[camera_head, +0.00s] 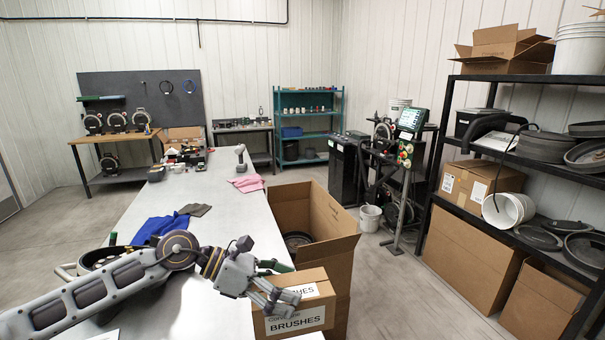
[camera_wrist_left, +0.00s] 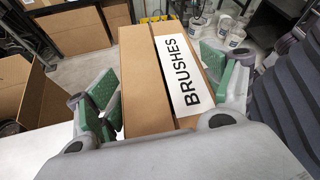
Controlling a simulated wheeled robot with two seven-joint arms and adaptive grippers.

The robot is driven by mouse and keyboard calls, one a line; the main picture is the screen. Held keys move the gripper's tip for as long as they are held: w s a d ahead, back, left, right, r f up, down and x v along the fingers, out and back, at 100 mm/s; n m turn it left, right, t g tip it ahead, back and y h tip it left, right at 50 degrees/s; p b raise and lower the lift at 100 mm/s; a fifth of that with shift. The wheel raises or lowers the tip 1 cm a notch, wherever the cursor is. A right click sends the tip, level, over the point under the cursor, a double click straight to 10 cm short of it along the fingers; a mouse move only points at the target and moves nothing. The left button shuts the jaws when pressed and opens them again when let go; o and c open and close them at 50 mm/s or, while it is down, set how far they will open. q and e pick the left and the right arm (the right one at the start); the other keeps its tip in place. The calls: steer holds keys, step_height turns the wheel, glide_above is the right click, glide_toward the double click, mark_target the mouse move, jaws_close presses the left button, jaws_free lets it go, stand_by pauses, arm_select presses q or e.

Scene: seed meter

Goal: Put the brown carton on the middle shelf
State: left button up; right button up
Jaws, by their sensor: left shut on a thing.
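The brown carton (camera_head: 293,312) has a white label reading BRUSHES. My left gripper (camera_head: 276,297) is shut on it, at the right edge of the table in the head view. In the left wrist view the carton (camera_wrist_left: 143,85) sits between the green finger pads of my left gripper (camera_wrist_left: 165,90). The head view does not show clearly what lies under the carton. The black shelf rack (camera_head: 438,155) stands at the right, apart from the carton. Its boards between top and floor hold black rings, a closed carton and a white bucket. My right gripper is not in view.
A large open box (camera_head: 337,250) stands on the floor by the table, close to the held carton. The long table (camera_head: 215,220) carries a blue cloth (camera_head: 158,226) and a pink cloth (camera_head: 246,183).

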arm_select(q)
step_height(320, 180, down, 17)
steer(key=shift+r+p, duration=0.2)
steer(key=shift+p, duration=0.65)
steer(key=shift+f, duration=0.2)
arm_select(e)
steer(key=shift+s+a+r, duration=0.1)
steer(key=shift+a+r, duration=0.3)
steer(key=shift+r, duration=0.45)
arm_select(q)
steer(key=shift+a, duration=0.1)
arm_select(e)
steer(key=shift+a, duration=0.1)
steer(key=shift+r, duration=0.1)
arm_select(q)
steer(key=shift+r, duration=0.1)
